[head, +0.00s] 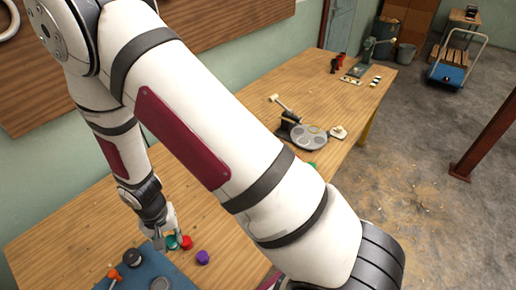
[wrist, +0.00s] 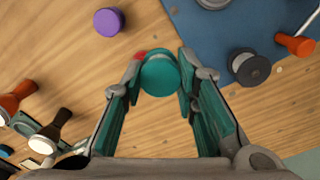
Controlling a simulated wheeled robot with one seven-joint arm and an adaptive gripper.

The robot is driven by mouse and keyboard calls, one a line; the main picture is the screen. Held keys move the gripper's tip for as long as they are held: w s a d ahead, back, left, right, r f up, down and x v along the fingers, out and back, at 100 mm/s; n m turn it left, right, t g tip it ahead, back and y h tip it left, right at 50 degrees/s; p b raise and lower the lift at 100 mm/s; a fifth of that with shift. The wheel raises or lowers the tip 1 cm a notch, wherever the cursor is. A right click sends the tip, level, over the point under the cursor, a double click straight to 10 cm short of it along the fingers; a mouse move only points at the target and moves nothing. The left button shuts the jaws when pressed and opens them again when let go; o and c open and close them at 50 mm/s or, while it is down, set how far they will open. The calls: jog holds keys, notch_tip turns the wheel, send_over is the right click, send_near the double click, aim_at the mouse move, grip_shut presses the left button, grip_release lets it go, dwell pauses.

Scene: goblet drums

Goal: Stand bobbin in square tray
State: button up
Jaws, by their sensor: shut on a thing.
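My gripper (wrist: 160,76) is shut on a teal round bobbin (wrist: 160,73), with one finger on each side of it. In the head view the gripper (head: 166,238) is low over the near part of the table, and the teal bobbin (head: 172,242) shows beside its fingers. I cannot tell whether the bobbin touches the table. A flat blue surface (wrist: 205,38), perhaps the square tray, lies to the upper right in the wrist view. It also shows at the bottom of the head view (head: 142,274); its full outline is cut off.
A dark spool (wrist: 248,67) and an orange-headed piece (wrist: 295,44) are at the blue surface. A purple cylinder (wrist: 109,21) stands on the wood. A red piece (head: 186,242) is close beside the bobbin. Drum-like pieces (wrist: 50,132) lie left in the wrist view.

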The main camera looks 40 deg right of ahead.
jog(key=w+d+r+m+b, duration=0.2)
jog(key=w+d+r+b, duration=0.15)
jog(key=w+d, duration=0.8)
jog(key=w+d+r+m+b, duration=0.1)
jog(key=w+d+r+b, duration=0.25)
jog(key=w+d, duration=0.8)
jog(key=w+d+f+m+b, duration=0.25)
jog(key=d+m+b, duration=0.45)
jog(key=d+m, duration=0.65)
jog(key=w+d+f+m+b, duration=0.1)
jog(key=d+f+m+b, duration=0.2)
jog(key=d+m+b, duration=0.95)
jog(key=d+f+p, duration=0.1)
jog(key=p, duration=0.1)
jog(key=d+f+n+p, duration=0.1)
jog(key=d+f+p, duration=0.1)
jog(key=d+f+n+p, duration=0.1)
jog(key=f+p, duration=0.1)
jog(key=shift+s+d+f, duration=0.1)
jog(key=shift+s+d, duration=0.2)
jog(key=shift+d, duration=0.1)
jog(key=shift+n, duration=0.3)
jog(key=shift+f, duration=2.3)
